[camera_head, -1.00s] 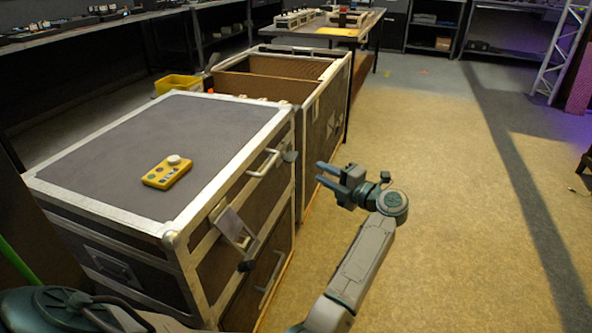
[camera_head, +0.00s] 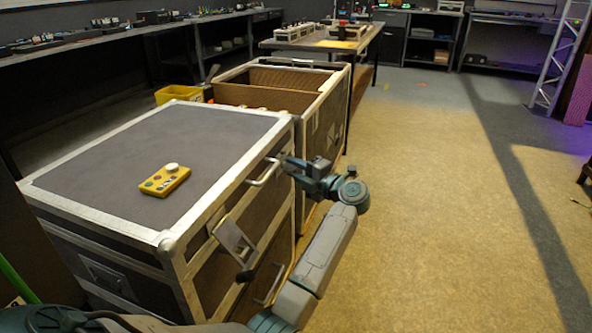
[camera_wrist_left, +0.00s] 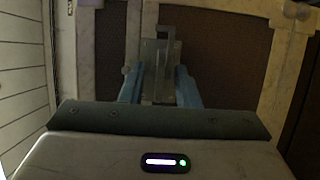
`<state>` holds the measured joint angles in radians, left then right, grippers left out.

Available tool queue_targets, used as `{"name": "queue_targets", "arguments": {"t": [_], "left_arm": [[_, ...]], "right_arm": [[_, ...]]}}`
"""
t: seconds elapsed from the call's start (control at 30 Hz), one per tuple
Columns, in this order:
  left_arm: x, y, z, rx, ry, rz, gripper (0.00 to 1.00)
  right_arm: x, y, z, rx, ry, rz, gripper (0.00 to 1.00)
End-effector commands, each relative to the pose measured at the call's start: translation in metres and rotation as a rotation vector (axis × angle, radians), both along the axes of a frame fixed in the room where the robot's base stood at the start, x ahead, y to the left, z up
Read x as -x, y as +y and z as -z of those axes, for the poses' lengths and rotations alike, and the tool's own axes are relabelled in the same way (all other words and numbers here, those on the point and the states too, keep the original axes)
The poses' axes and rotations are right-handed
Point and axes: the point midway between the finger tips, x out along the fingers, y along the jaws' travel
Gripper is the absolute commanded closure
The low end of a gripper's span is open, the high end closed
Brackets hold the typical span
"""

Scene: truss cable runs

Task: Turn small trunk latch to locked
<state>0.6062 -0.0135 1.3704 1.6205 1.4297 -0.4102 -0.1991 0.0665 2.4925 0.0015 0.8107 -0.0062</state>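The near grey trunk (camera_head: 80,212) has silver edging and a closed lid. On its right-hand side, one latch with a pale plate (camera_head: 233,238) and dark knob hangs tilted near the front corner. My left gripper (camera_head: 290,169) is at the far end of that side, where it covers the other latch. In the left wrist view a grey metal latch (camera_wrist_left: 160,55) with an upright handle lies between the two blue fingers of my left gripper (camera_wrist_left: 160,88). The fingers stand apart; contact cannot be told. My right gripper is out of view.
A yellow control box (camera_head: 165,180) lies on the trunk lid. A silver pull handle (camera_head: 265,172) is close beside my left gripper. An open case (camera_head: 325,115) stands behind the trunk. The floor (camera_head: 440,220) to the right is clear.

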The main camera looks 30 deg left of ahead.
Motion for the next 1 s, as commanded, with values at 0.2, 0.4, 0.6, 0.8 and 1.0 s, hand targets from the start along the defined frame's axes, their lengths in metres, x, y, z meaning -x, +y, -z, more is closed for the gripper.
{"name": "queue_targets", "arguments": {"t": [0.2, 0.4, 0.6, 0.8, 1.0], "left_arm": [[0.000, 0.000, 0.000, 0.000, 0.000, 0.000, 1.00], [0.000, 0.000, 0.001, -0.001, -0.005, 0.000, 1.00], [0.000, 0.000, 0.003, -0.014, -0.053, 0.000, 1.00], [0.000, 0.000, 0.006, -0.042, -0.171, 0.001, 1.00], [0.000, 0.000, 0.010, -0.083, -0.345, 0.000, 1.00]], "right_arm": [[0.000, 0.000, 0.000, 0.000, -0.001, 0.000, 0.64], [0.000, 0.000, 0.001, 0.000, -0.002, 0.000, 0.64], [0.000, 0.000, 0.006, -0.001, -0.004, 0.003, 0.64], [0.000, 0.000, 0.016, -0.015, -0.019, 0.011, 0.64], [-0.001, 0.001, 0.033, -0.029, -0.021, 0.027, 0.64]]}}
